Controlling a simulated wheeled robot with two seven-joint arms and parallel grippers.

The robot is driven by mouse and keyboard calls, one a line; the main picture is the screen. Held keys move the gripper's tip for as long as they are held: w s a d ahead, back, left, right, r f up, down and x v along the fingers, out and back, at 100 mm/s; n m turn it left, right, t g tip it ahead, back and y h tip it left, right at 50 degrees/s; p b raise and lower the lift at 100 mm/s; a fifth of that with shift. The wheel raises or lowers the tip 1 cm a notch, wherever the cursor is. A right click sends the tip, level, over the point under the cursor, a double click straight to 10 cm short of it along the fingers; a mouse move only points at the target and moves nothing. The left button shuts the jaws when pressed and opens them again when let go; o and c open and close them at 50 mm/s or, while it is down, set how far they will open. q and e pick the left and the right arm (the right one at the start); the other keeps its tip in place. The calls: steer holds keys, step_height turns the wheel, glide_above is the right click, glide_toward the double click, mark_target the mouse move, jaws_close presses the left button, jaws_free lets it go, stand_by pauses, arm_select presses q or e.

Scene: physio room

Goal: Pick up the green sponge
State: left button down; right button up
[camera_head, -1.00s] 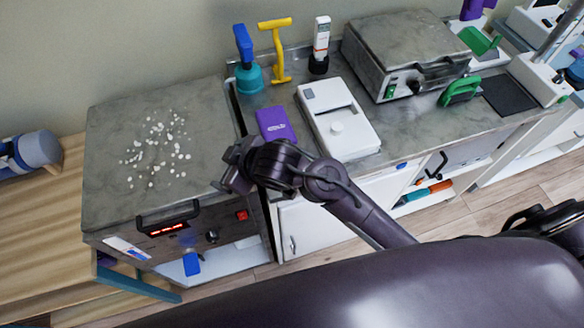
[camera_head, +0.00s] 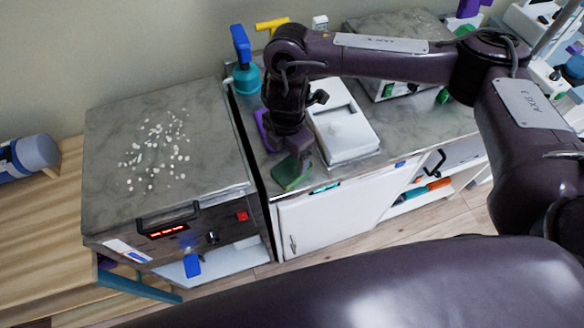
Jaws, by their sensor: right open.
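The green sponge (camera_head: 289,173) is a small dark green block near the front edge of the grey worktop, left of the white device. My right arm reaches in from the right, and my right gripper (camera_head: 293,153) points down at the sponge. Its jaws are open. The fingers cover the sponge's upper right part, and I cannot tell whether they touch it. My left gripper is not in view.
A purple box (camera_head: 263,128) is partly hidden just behind the gripper. The white device (camera_head: 347,138) stands close on its right. A blue and teal bottle (camera_head: 246,78) stands behind. A grey-topped unit (camera_head: 205,130) with white pebbles is at left.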

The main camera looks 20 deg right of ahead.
mark_target(292, 167)
steer(key=shift+d+f, duration=0.2)
steer(key=shift+d, duration=0.1)
steer(key=shift+f, duration=0.9)
steer(key=shift+w+d+f+b, duration=0.15)
steer(key=shift+f+b, duration=0.15)
steer(key=shift+f, duration=1.1)
steer(key=shift+d+f+b, duration=0.1)
steer(key=shift+f+b, duration=0.2)
steer(key=shift+f, duration=1.05)
steer(key=c, duration=1.1)
steer(key=shift+c, duration=0.2)
steer(key=shift+r, duration=0.15)
